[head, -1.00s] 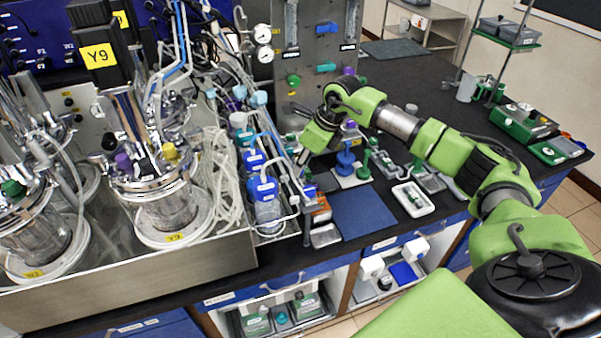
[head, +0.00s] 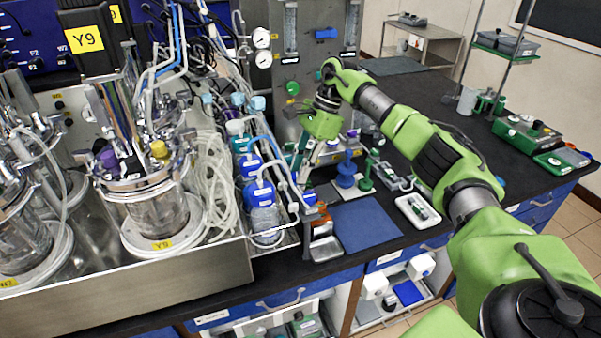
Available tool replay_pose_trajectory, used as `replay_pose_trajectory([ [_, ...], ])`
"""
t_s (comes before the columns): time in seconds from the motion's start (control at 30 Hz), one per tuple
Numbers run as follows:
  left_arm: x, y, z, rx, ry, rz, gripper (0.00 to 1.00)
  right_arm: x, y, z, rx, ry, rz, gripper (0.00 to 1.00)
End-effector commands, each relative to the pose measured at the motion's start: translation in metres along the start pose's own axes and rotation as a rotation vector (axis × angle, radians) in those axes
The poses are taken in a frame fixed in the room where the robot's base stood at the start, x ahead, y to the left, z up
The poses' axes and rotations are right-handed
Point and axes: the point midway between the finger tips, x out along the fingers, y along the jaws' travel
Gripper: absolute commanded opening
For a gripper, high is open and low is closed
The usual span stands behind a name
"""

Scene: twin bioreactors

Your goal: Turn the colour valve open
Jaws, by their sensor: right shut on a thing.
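The colour valve cannot be singled out for sure. A steel panel (head: 306,66) at the back carries a blue handle (head: 326,33) and a round green knob (head: 292,88). My right wrist hides part of the panel's lower right. My right gripper (head: 302,163) points down in front of the panel, beside the blue-capped bottles (head: 250,166). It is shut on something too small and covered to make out. My left gripper is not in view.
Glass bioreactors (head: 160,205) stand in a steel tray (head: 130,292) at left, with coiled clear tubing beside them. A blue mat (head: 366,224), a blue stand (head: 347,172) and a white tray (head: 418,210) lie right of the gripper.

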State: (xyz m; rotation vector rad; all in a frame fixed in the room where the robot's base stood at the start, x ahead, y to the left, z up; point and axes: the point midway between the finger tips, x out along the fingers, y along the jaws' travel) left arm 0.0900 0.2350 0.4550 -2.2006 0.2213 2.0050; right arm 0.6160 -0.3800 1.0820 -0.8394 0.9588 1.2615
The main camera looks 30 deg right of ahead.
Motion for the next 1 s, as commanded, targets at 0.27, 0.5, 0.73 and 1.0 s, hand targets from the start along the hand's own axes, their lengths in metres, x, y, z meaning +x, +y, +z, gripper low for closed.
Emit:
replay_pose_trajectory([
  [0.27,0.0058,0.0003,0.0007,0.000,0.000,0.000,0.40,-0.0018,-0.0037,0.0009,-0.171,0.000,0.064,0.00],
  [0.5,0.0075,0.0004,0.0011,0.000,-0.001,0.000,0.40,-0.0018,-0.0043,0.0010,-0.252,0.000,0.098,0.00],
  [0.73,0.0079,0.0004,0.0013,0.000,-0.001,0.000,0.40,-0.0020,-0.0044,0.0009,-0.279,0.001,0.108,0.00],
  [1.0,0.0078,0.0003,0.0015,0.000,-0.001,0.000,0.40,-0.0021,-0.0045,0.0009,-0.281,0.001,0.108,0.00],
])
